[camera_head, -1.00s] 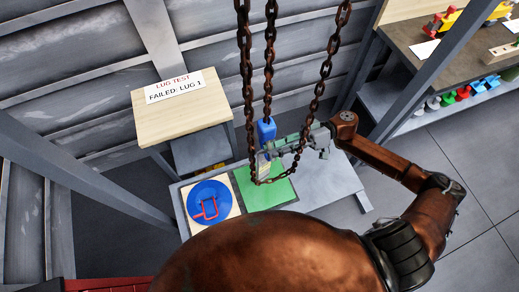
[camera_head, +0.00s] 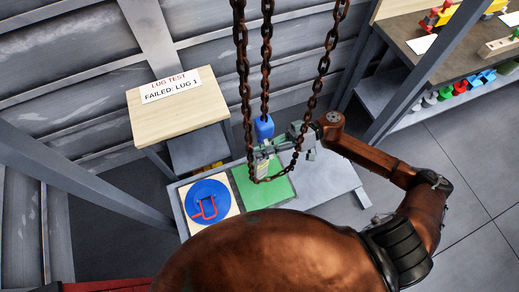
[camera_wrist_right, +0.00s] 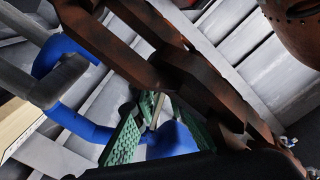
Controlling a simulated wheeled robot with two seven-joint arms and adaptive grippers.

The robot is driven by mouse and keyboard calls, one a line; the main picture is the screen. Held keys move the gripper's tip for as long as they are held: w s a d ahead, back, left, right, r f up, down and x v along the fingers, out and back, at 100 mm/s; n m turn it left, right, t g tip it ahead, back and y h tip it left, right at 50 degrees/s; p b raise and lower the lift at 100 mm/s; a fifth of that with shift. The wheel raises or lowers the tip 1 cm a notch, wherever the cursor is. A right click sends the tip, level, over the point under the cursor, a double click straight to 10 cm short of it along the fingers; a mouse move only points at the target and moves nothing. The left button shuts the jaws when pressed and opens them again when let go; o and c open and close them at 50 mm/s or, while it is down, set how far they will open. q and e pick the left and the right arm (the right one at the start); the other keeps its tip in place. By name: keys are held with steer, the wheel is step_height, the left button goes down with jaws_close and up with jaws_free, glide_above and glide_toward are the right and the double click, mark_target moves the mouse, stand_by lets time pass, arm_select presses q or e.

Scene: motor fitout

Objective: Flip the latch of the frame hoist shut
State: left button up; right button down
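The hoist's blue hook block (camera_head: 263,128) hangs on a rusty chain in the head view. In the right wrist view, the blue hook (camera_wrist_right: 70,122) curves round from the left to the fingers. My right gripper (camera_head: 268,154) is just below the block, partly behind a slack chain. Its green padded fingers (camera_wrist_right: 155,132) stand apart in the wrist view, close to the hook's blue part. A thin grey bar (camera_wrist_right: 158,110) shows between them; I cannot tell whether it is the latch. Contact is unclear. My left gripper is not in view.
Rusty chains (camera_head: 241,80) hang close around my right gripper. A wooden-topped stand (camera_head: 185,115) carries a "FAILED: LUG 1" sign. A shelf (camera_head: 440,103) stands at right.

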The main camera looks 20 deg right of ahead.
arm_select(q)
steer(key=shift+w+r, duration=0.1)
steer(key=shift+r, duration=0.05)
arm_select(e)
steer(key=shift+r+n, duration=0.15)
steer(key=shift+n, duration=0.15)
steer(key=shift+p, duration=0.3)
steer(key=n, duration=0.1)
steer(key=n+p, duration=0.1)
steer(key=n, duration=0.1)
steer(key=shift+w+f, duration=0.2)
steer(key=shift+f, duration=0.1)
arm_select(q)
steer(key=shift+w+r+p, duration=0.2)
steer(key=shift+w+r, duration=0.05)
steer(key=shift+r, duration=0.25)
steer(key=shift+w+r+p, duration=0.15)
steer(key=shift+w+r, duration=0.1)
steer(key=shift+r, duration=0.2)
arm_select(e)
steer(key=shift+w+f+n, duration=0.2)
steer(key=shift+n, duration=0.85)
steer(key=shift+w+f+n, duration=0.2)
steer(key=shift+n, duration=0.8)
steer(key=shift+w+f+n, duration=0.2)
steer(key=shift+n, duration=0.85)
steer(key=c, duration=2)
jaws_free()
steer(key=shift+c, duration=0.2)
steer(key=shift+w, duration=0.1)
